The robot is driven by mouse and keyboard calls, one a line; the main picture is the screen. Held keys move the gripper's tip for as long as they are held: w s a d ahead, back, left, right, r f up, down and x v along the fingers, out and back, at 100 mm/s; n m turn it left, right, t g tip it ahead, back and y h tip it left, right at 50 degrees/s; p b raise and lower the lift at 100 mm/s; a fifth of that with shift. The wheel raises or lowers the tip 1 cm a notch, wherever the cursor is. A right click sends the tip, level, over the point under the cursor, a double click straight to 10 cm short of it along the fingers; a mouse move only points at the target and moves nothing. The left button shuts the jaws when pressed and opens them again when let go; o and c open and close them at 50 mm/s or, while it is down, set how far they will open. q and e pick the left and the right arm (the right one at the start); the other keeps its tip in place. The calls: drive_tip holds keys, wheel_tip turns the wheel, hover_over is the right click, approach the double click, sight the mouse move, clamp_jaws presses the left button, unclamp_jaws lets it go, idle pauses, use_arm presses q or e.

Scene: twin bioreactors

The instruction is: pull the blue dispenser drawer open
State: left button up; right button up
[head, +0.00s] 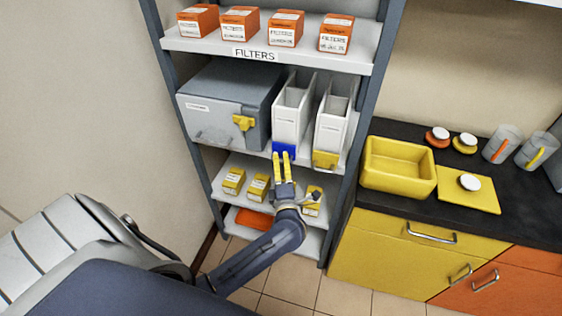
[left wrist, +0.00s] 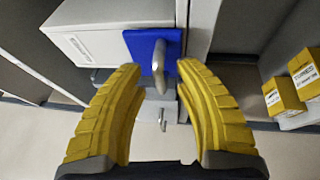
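The blue drawer front (head: 291,147) is at the bottom of the left one of two white dispensers (head: 292,108) on the middle shelf. It looks shut against the dispenser. In the left wrist view the blue drawer front (left wrist: 146,45) carries a grey metal handle (left wrist: 158,66). My left gripper (head: 282,154) points up at the blue front, its yellow fingers overlapping it in the head view. In the left wrist view my left gripper (left wrist: 158,72) is open, with the handle between the fingertips. Gaps show on both sides of the handle. My right gripper is not in view.
A yellow-fronted dispenser (head: 326,159) stands just right of the blue one. A grey case (head: 222,100) with a yellow latch is on the left. Yellow boxes (head: 258,187) stand on the shelf below. The black counter (head: 390,130) is to the right, with a yellow bin (head: 400,180).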

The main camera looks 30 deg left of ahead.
use_arm(q)
drive_tip(key=shift+w+a, duration=0.2)
drive_tip(key=shift+c, duration=0.4)
clamp_jaws()
